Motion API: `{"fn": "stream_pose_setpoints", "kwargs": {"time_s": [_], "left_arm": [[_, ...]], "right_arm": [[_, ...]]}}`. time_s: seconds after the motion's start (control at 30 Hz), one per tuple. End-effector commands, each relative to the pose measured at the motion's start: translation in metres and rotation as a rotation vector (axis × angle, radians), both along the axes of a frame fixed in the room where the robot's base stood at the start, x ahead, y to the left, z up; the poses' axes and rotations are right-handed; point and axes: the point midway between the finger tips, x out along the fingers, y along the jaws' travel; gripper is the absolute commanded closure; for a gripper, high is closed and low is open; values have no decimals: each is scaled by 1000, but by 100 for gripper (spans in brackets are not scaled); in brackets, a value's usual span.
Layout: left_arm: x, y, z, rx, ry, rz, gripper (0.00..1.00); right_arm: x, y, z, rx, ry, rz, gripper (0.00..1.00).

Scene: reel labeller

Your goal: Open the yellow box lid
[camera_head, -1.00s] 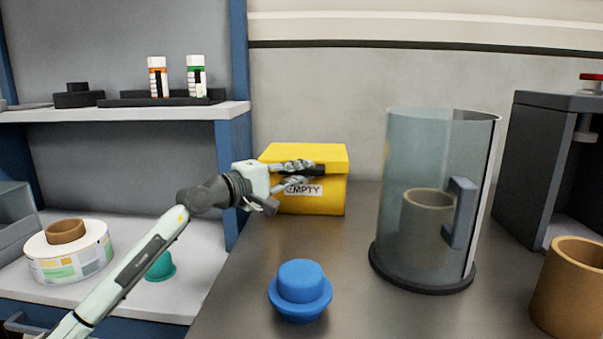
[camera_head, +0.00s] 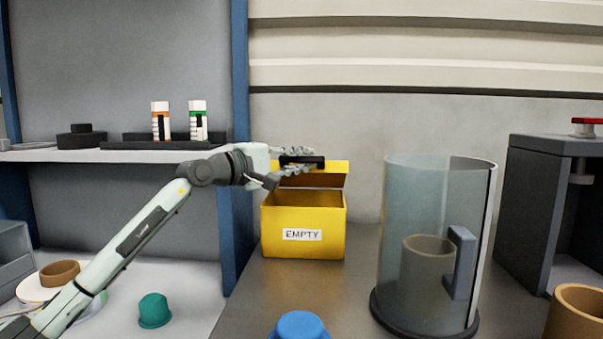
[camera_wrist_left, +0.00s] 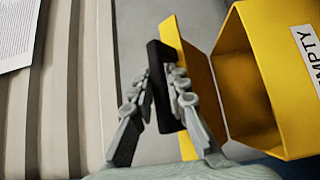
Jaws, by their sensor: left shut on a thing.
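The yellow box (camera_head: 303,218) stands on the counter against the back wall, with a label reading EMPTY on its front. Its yellow lid (camera_head: 335,167) is raised and tilted back, and a dark opening shows between lid and box. The box (camera_wrist_left: 275,95) and the lid (camera_wrist_left: 178,50) also show in the left wrist view, with the box's hollow inside visible. My left gripper (camera_head: 300,160) is shut on the black lid handle (camera_wrist_left: 160,85), with its fingers on both sides of the bar. My right gripper is in neither view.
A clear cylinder cover (camera_head: 425,200) with a grey handle stands right of the box, with a tan roll inside. A blue knob-shaped piece (camera_head: 300,326) is at the counter's front. A shelf (camera_head: 120,153) with two bottles is left. Counter between box and blue piece is clear.

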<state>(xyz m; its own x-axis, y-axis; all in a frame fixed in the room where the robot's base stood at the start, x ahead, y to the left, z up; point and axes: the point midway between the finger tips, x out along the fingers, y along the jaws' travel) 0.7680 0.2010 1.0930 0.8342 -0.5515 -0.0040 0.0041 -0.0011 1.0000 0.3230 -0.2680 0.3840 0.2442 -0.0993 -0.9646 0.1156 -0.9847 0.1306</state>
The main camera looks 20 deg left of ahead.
Motion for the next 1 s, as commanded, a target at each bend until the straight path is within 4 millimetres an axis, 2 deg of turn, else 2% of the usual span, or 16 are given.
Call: {"fn": "stream_pose_setpoints", "kwargs": {"time_s": [0.03, 0.1, 0.53, 0.57, 0.7, 1.0], "left_arm": [[0, 0, 9, -3, -12, -2, 100], [1, 0, 10, -4, -12, -2, 100], [2, 0, 13, -6, -12, -3, 100], [2, 0, 12, -6, -12, -3, 84], [2, 0, 11, -4, -10, -3, 67], [3, 0, 8, -3, -4, -2, 66]], "right_arm": [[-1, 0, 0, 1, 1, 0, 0], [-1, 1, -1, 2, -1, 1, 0], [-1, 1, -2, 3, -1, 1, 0], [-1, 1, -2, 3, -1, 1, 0], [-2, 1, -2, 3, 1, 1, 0], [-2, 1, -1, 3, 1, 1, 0]]}}
